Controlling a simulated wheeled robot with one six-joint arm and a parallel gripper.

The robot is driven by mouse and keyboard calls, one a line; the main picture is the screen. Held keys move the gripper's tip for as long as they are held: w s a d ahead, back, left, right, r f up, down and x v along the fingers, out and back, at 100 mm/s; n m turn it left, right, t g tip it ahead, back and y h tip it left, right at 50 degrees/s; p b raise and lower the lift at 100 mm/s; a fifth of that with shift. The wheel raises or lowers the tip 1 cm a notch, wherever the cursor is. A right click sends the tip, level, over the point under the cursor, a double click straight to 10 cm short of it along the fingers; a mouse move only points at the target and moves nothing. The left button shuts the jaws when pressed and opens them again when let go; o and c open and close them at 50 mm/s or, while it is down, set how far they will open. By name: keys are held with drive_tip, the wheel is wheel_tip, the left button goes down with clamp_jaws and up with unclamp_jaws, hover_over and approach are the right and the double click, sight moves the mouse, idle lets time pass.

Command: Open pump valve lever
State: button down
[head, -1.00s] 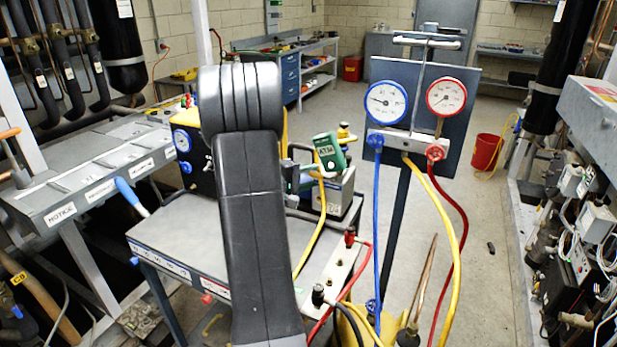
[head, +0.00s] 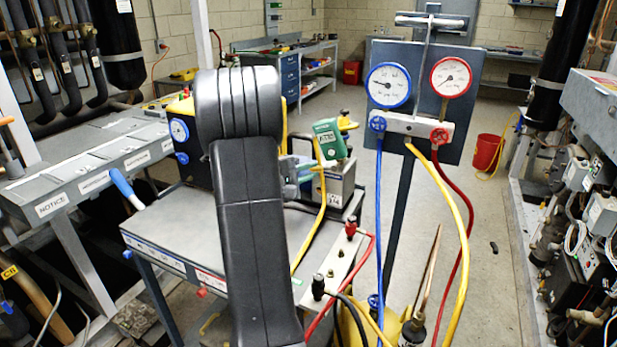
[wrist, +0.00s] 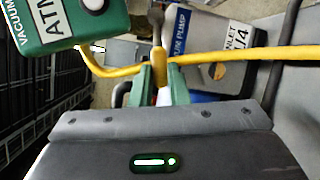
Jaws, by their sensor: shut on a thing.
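My gripper (wrist: 161,88) has its two green fingers closed on a short upright yellow piece, which looks like the pump valve lever (wrist: 162,96). A metal stem stands just beyond it. The grey vacuum pump (wrist: 208,55) with its inlet label is right behind the fingers. In the head view my gripper (head: 299,171) is partly hidden behind my black arm. The pump (head: 338,187) shows to its right, and the lever cannot be made out there.
A yellow hose (wrist: 240,56) crosses close behind the fingers. A green vacuum gauge (head: 328,139) reading ATM hangs just above. The gauge manifold (head: 410,124) with blue, yellow and red hoses stands to the right. The cart top (head: 180,225) is largely clear left of my arm.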

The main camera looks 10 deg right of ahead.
drive_tip(key=shift+f, duration=0.1)
drive_tip(key=c, duration=1.4)
unclamp_jaws()
drive_tip(key=b+v, duration=0.1)
drive_tip(key=v, duration=1.3)
drive_tip(key=shift+d, duration=0.1)
